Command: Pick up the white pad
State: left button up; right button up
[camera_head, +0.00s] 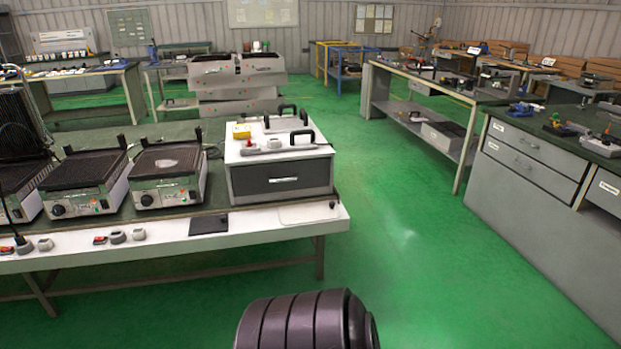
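A flat white pad (308,212) with rounded corners appears to lie at the right end of the white front strip of the near table. Its colour is close to that of the strip, so its outline is faint. A flat black pad (208,223) lies to its left on the same strip. Neither of my grippers shows in this view. A dark ribbed rounded part at the bottom centre looks like part of my own body.
A white and grey drawer box (282,180) with black handles stands behind the white pad. Grill-topped heating units (170,178) stand to its left. Switches and knobs (117,237) line the front strip (168,236). Green floor (410,240) is clear to the right, before a grey drawer bench (530,205).

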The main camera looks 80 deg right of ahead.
aim_at(323, 211)
jog(key=z, duration=2.75)
jog(key=i, duration=0.25)
